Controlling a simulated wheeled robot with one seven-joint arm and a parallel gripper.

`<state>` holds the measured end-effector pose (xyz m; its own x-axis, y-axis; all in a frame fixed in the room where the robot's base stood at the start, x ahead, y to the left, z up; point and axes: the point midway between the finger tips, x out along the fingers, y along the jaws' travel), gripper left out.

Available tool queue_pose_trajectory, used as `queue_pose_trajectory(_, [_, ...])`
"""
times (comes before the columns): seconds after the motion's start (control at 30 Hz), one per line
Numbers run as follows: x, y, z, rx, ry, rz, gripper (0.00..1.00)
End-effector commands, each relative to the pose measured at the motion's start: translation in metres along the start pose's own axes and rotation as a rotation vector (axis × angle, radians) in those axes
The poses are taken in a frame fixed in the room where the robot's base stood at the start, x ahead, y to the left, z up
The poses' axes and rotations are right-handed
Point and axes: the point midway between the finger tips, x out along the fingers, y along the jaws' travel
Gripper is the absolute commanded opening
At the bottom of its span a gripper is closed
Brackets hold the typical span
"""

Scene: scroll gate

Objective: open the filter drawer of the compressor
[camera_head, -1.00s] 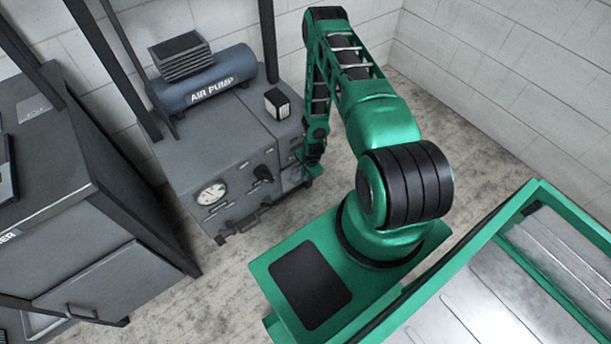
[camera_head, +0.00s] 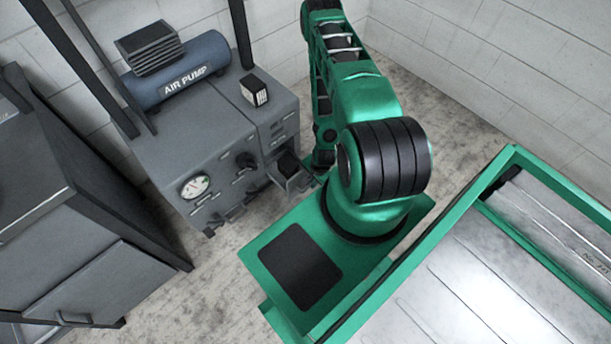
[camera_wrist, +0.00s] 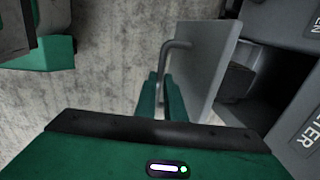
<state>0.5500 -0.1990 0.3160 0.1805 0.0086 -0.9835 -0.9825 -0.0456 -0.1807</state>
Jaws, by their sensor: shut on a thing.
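The grey compressor (camera_head: 215,150), with a blue tank marked AIR PUMP (camera_head: 188,80), stands at the left of the head view. Its filter drawer (camera_head: 287,181) sticks out from the front at the right end, with a dark block (camera_head: 288,163) inside. In the wrist view the drawer's front plate (camera_wrist: 207,65) stands apart from the compressor body, and the dark block (camera_wrist: 238,77) shows behind it. My gripper (camera_wrist: 162,98) is shut on the drawer's grey bar handle (camera_wrist: 176,55); the fingertips partly hide its lower end.
A gauge (camera_head: 195,186) and a black knob (camera_head: 246,160) are on the compressor front. A small black-and-white box (camera_head: 255,90) sits on its top. A grey cabinet (camera_head: 75,225) stands at the left. Bare floor (camera_head: 425,110) lies right of my arm.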

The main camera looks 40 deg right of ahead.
Motion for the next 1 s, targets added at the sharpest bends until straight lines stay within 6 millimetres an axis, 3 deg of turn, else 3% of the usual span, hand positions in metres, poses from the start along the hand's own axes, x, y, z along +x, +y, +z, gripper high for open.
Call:
queue_pose_trajectory(0.23, [0.0, 0.0, 0.0, 0.0, 0.001, -0.001, 0.0])
queue_pose_trajectory(0.33, [0.0, -0.001, 0.0, 0.0, 0.001, -0.001, 0.28])
queue_pose_trajectory(0.73, [-0.005, -0.001, 0.0, 0.0, 0.001, -0.001, 0.28])
queue_pose_trajectory(1.0, [-0.048, -0.002, -0.001, 0.0, 0.002, -0.001, 0.28])
